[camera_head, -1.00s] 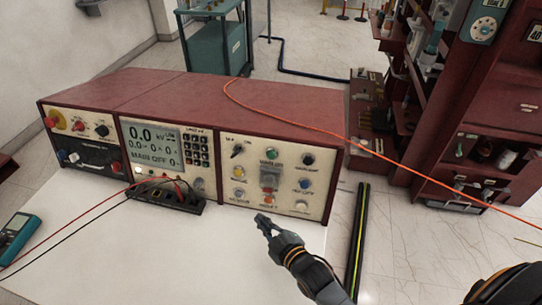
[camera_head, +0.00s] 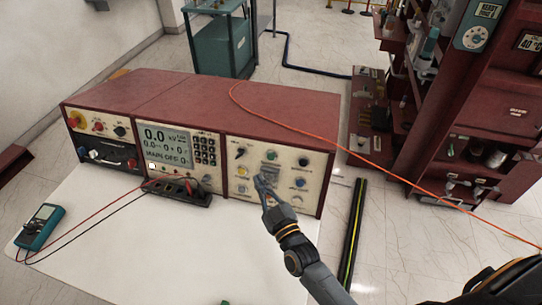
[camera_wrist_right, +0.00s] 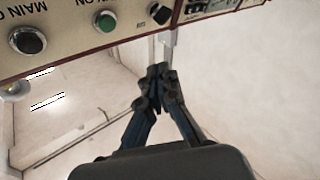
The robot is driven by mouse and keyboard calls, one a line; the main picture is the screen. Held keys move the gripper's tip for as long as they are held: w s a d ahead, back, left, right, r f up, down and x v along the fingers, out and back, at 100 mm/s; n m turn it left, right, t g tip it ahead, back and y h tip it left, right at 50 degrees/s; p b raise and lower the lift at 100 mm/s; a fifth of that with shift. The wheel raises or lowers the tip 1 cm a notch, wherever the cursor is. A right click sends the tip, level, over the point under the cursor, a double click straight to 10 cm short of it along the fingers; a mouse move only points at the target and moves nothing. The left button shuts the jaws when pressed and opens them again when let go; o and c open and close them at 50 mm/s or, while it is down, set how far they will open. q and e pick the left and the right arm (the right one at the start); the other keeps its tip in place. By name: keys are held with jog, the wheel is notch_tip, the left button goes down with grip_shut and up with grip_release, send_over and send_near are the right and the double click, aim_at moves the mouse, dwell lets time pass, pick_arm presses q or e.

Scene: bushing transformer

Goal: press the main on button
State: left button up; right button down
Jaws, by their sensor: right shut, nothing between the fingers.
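The red control unit (camera_head: 200,100) stands on a white table with its cream front panel facing me. The main on button is the green one (camera_head: 272,154) high on the right-hand panel; it also shows in the right wrist view (camera_wrist_right: 106,21), with a partly visible, inverted label. My right gripper (camera_head: 262,183) is shut and empty, in front of that panel and lower than the green button in the head view. In the right wrist view its closed fingertips (camera_wrist_right: 158,75) are apart from the green button in the picture. The display (camera_head: 166,146) reads 0.0 kV and MAIN OFF. My left gripper is out of view.
Other knobs and buttons surround the green one, including a blue button (camera_head: 300,183) and a black button (camera_wrist_right: 27,40). A black terminal strip (camera_head: 178,190) with red and black leads and a multimeter (camera_head: 40,227) lie on the table (camera_head: 150,250). An orange cable (camera_head: 350,150) crosses at right.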

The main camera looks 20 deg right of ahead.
aim_at(271, 156)
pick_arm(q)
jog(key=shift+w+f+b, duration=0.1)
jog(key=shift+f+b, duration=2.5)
pick_arm(e)
jog(key=shift+w+d+f, duration=0.35)
jog(key=shift+w+d, duration=0.45)
jog(key=shift+w, duration=0.35)
jog(key=shift+w+d+f, duration=0.35)
jog(key=shift+w+d, duration=0.45)
jog(key=shift+w, duration=0.4)
jog(key=shift+w+d+f, duration=0.35)
jog(key=shift+w+d, duration=0.45)
jog(key=shift+w, duration=0.35)
jog(key=shift+w, duration=0.1)
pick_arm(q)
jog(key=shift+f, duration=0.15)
pick_arm(e)
jog(key=shift+w+d, duration=0.2)
jog(key=shift+w, duration=0.05)
